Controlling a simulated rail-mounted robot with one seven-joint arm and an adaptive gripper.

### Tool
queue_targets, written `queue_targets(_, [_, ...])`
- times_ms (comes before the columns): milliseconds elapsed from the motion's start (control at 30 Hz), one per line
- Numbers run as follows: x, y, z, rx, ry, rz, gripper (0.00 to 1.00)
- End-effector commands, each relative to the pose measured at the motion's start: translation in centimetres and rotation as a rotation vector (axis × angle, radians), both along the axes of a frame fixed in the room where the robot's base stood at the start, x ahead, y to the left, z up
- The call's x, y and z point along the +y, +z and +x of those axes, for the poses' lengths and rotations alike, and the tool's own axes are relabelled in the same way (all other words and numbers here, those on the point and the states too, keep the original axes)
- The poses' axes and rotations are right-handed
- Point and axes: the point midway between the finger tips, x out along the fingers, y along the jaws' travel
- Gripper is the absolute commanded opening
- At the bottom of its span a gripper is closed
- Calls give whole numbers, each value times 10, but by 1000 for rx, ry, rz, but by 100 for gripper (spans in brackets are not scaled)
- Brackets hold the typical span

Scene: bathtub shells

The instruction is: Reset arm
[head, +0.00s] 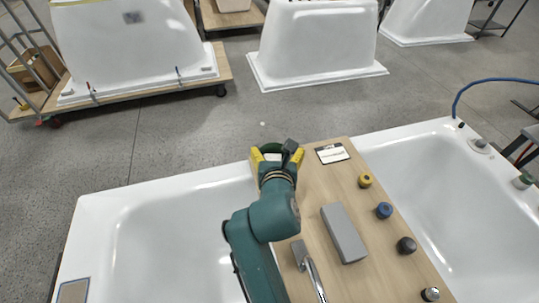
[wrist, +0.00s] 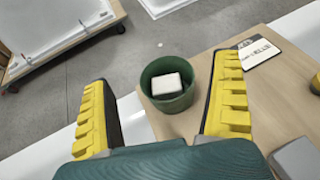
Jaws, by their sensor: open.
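My gripper (head: 277,158) is at the far left corner of the wooden board, at the end of my green arm. In the wrist view its two yellow fingers (wrist: 160,118) are wide apart with nothing between them. A green cup (wrist: 167,102) stands on the board just beyond the fingertips, with a white block (wrist: 167,84) inside it. In the head view the cup is mostly hidden behind my gripper.
The wooden board (head: 330,195) lies between two white tub shells (head: 185,245) (head: 430,175). It carries a labelled card (head: 332,153), a grey block (head: 343,232), a yellow knob (head: 365,180), a blue knob (head: 384,210) and a metal tool (head: 312,270). More shells (head: 315,45) stand behind on the floor.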

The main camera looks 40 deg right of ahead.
Motion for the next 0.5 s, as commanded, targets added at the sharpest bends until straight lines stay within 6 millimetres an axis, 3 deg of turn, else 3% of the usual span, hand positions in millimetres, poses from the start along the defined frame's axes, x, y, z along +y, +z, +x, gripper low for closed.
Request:
queue_targets(267, [2,0,2,0,4,0,94])
queue_targets(367, [21,2,14,-2,42,-1,94])
queue_targets(500, [73,52,27,-149,143,14,94])
